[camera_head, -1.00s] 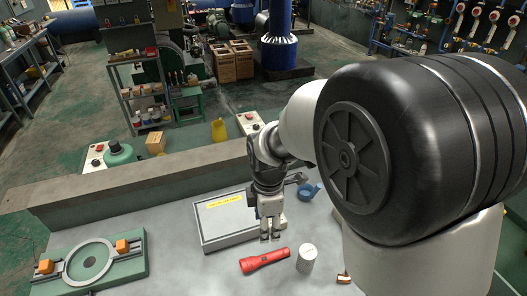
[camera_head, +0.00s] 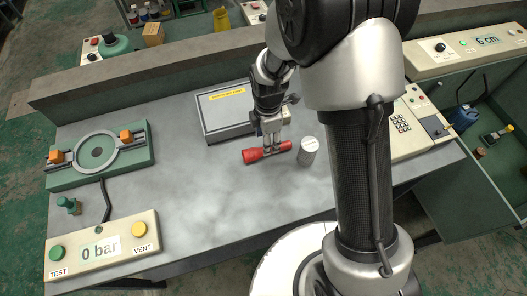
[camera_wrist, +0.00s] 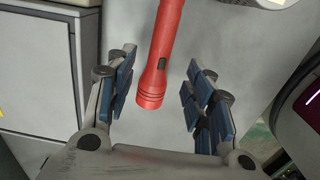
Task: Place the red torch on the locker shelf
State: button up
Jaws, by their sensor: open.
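The red torch (camera_head: 252,156) lies on the grey workbench in the head view, next to a white cylinder. My gripper (camera_head: 270,149) is over the torch and hides part of it. In the wrist view the torch (camera_wrist: 163,50) lies between the two open fingers of my gripper (camera_wrist: 160,67), with a visible gap on each side. An open green compartment (camera_head: 487,185) with items inside stands at the far right of the head view; I cannot tell whether it is the locker.
The white cylinder (camera_head: 308,151) stands close to the torch's right end. A grey case (camera_head: 222,118) with a yellow label lies behind it. A green ring fixture (camera_head: 60,176) and a "0 bar" panel (camera_head: 100,248) are at left. The bench's middle front is clear.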

notch_tip(320, 180, down, 5)
jog(key=shift+w+d+f+b, duration=0.1)
jog(key=shift+w+f+b, duration=0.05)
jog(key=shift+b, duration=0.8)
jog(key=shift+c, duration=0.2)
grip_shut()
